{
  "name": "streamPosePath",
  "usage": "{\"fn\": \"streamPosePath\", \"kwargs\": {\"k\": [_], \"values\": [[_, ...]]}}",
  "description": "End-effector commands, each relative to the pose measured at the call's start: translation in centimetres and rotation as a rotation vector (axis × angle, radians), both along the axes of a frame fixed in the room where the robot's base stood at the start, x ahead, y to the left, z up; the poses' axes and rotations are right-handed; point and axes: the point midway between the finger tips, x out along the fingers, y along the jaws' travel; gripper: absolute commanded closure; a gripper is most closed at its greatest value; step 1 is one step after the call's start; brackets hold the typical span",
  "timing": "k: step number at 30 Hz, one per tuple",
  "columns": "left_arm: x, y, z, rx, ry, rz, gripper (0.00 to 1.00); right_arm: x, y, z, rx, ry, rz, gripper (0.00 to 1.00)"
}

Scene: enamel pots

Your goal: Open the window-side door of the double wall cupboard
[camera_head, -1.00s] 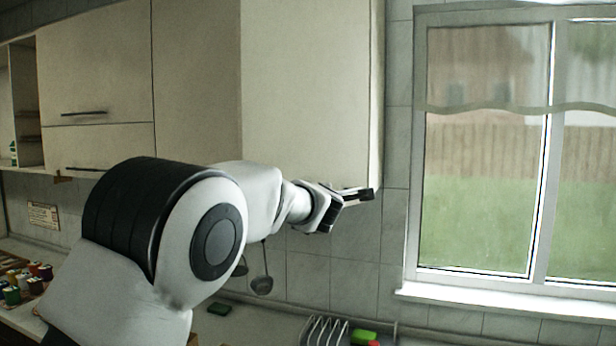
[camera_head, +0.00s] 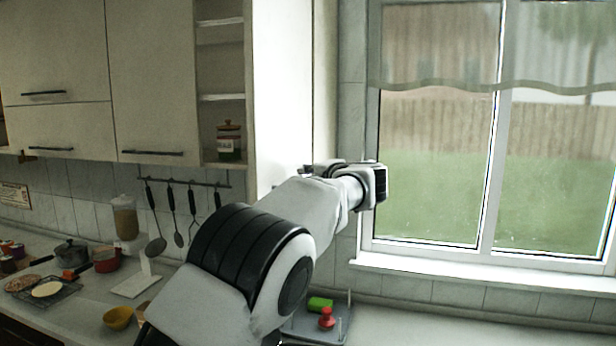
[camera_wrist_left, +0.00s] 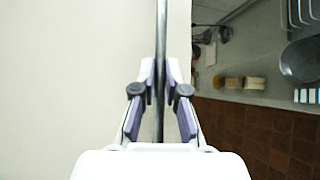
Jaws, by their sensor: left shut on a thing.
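The window-side door (camera_head: 282,80) of the double wall cupboard stands swung out towards the window, and the shelves (camera_head: 222,97) behind it show. Its pale panel (camera_wrist_left: 70,70) fills the left of the left wrist view. The other door (camera_head: 150,75) is closed, with a dark bar handle (camera_head: 152,153) at its bottom. My left gripper (camera_head: 318,168) is at the low outer part of the open door. In the left wrist view its fingers (camera_wrist_left: 160,85) are shut around the door's thin bar handle (camera_wrist_left: 162,25). In the head view my wrist partly hides this grip. My right gripper is out of view.
A jar (camera_head: 229,141) stands on the cupboard's low shelf. Utensils hang from a rail (camera_head: 185,182) under the cupboard. Pots, a yellow bowl (camera_head: 118,317) and a dish rack (camera_head: 318,325) stand on the counter below. The window (camera_head: 440,150) is close to the right of my wrist.

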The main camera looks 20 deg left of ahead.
Motion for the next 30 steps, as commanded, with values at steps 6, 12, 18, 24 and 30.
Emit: {"fn": "streamPosePath", "kwargs": {"k": [6, 12, 18, 24, 30], "values": [[0.0, 0.0, 0.6, 0.003, -0.01, -0.002, 1.0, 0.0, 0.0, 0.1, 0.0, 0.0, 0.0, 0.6], [0.0, 0.1, 0.6, 0.002, -0.01, -0.001, 0.63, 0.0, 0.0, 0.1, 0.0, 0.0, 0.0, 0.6], [0.0, 0.1, 0.3, 0.001, -0.005, -0.001, 0.63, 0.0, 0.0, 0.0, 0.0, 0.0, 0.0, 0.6], [-0.5, -0.7, 0.4, 0.002, -0.005, -0.002, 0.63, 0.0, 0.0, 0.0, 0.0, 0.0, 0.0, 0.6], [-2.8, -3.4, 0.9, 0.003, -0.005, -0.002, 0.63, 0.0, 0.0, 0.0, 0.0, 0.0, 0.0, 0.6]]}}
